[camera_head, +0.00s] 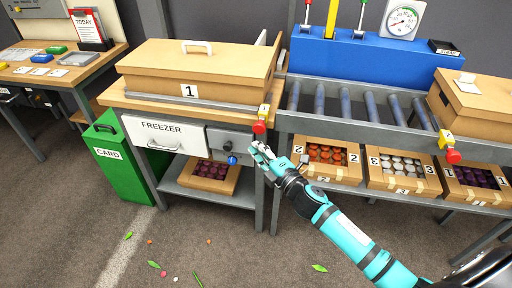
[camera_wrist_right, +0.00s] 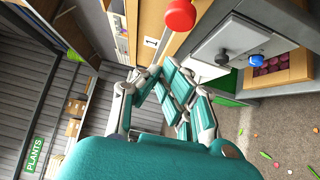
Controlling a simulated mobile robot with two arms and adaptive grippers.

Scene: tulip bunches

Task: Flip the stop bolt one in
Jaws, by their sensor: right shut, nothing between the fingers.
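A stop bolt with a yellow block and red knob (camera_head: 260,126) sits at the right front corner of the table with the box marked 1. The same red knob shows large at the top of the wrist view (camera_wrist_right: 180,15). A second yellow and red stop bolt (camera_head: 452,155) is on the roller conveyor's front edge at the right. The small numbers on the blocks are hard to read. My right gripper (camera_head: 262,152) is shut and empty, just below the first red knob and apart from it. Its closed fingers also show in the wrist view (camera_wrist_right: 172,72). My left gripper is out of view.
A freezer drawer (camera_head: 160,135) and a grey panel with a blue knob (camera_head: 232,160) are under the table, left of my gripper. Crates of bulbs (camera_head: 327,160) stand under the roller conveyor (camera_head: 345,103). A green CARD bin (camera_head: 115,160) is left. The floor in front is mostly clear.

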